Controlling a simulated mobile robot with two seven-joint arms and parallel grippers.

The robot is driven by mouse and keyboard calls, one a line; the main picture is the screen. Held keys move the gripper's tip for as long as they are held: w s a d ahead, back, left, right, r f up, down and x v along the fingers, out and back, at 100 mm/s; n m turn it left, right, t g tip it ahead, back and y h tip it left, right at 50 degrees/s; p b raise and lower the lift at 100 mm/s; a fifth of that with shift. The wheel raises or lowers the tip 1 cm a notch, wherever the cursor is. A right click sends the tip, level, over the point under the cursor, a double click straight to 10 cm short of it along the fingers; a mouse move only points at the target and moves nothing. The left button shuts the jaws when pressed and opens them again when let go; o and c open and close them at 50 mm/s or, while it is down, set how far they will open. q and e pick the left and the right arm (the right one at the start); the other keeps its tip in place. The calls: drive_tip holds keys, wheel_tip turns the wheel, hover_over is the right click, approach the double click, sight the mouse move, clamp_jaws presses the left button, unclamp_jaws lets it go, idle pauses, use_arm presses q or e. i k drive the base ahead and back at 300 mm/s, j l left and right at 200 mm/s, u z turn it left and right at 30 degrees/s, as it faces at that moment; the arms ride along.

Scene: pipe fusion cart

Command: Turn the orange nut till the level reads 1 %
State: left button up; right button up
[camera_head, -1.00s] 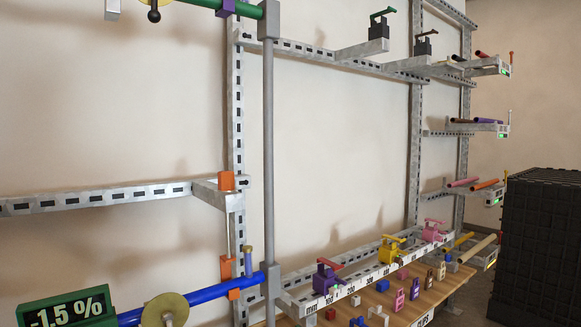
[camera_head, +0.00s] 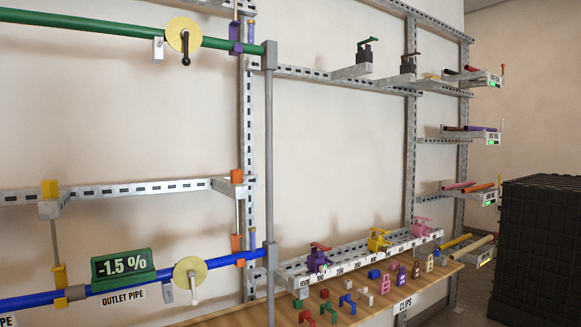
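The green level display (camera_head: 122,268) stands on the blue outlet pipe (camera_head: 225,262) and reads -1.5 %. An orange block-like part (camera_head: 237,176) sits at the end of the upper rail bracket, at the top of a thin vertical rod. A second orange part (camera_head: 237,243) is at the rod's lower end, around the blue pipe. I take the upper orange part as the nut, but its shape is too small to be sure. Neither of my grippers shows in this view.
A yellow hanger (camera_head: 59,277) holds the blue pipe at left. Valve discs with handles sit on the blue pipe (camera_head: 190,272) and the green pipe (camera_head: 184,36). A grey vertical pipe (camera_head: 269,150) stands right of the orange parts. A wooden shelf (camera_head: 345,312) carries several clips. A black crate (camera_head: 537,245) stands right.

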sight(236, 176)
drive_tip(key=i+j, duration=0.2)
drive_tip(key=i, duration=0.25)
drive_tip(key=i+j, duration=0.2)
drive_tip(key=i, duration=0.2)
drive_tip(key=i+j, duration=0.15)
drive_tip(key=i, duration=0.3)
drive_tip(key=k+u, duration=0.2)
drive_tip(key=k, duration=0.2)
drive_tip(key=i+l+u, duration=0.1)
drive_tip(key=u, duration=0.15)
drive_tip(key=i+l+u, duration=0.25)
drive_tip(key=k+j, duration=0.1)
